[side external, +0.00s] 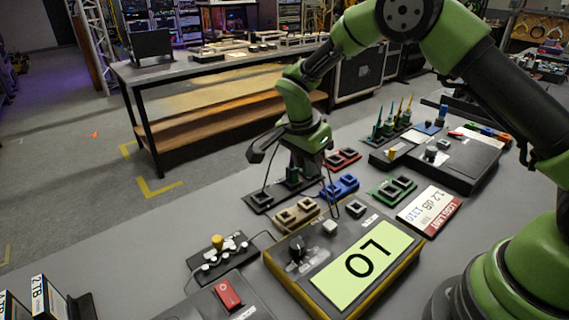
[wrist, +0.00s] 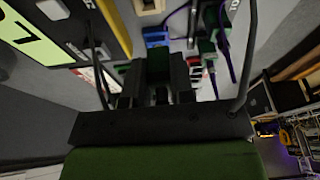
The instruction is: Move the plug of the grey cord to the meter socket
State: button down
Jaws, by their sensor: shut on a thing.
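My gripper (side external: 303,168) hangs above the row of socket blocks in the side view. In the wrist view its jaws (wrist: 158,92) are shut on a dark green plug (wrist: 158,65). Dark grey cord runs past both sides of the jaws (wrist: 249,60), but I cannot trace it fully to the plug. The meter (side external: 400,250), a dark box with yellow edges and a lit green display, stands in front and to the right of the gripper. A pale square socket (side external: 330,227) sits on its top near the far edge. The plug's tip is hidden.
A black block (side external: 258,200) with green plugs lies below the gripper. Tan (side external: 297,212), blue (side external: 340,187), red (side external: 342,159) and green (side external: 392,190) socket blocks stand close by. Loose cords cross the area.

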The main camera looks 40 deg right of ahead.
jog(key=s+d+r+m+g+y, duration=0.1)
jog(key=s+d+r+m+g, duration=0.1)
jog(key=s+m, duration=0.5)
jog(key=s+d+r+m+g+y, duration=0.1)
jog(key=s+d+m+y, duration=0.1)
jog(key=m, duration=0.9)
jog(key=shift+m, duration=0.3)
jog(key=shift+w+d+x, duration=0.1)
jog(key=shift+w+x, duration=0.05)
jog(key=shift+x, duration=0.75)
jog(key=shift+w+d+x, duration=0.1)
jog(key=shift+w+x, duration=0.05)
jog(key=shift+x, duration=0.8)
jog(key=shift+w+d+x, duration=0.1)
jog(key=shift+w+x, duration=0.05)
jog(key=shift+x, duration=0.75)
jog(key=shift+w+x, duration=0.2)
jog(key=shift+x, duration=0.7)
jog(key=c, duration=0.9)
grip_release()
jog(key=shift+s+v, duration=0.2)
jog(key=shift+v, duration=0.6)
jog(key=shift+s+v, duration=0.2)
jog(key=shift+v, duration=0.6)
jog(key=shift+s+v, duration=0.15)
jog(key=shift+v, duration=0.6)
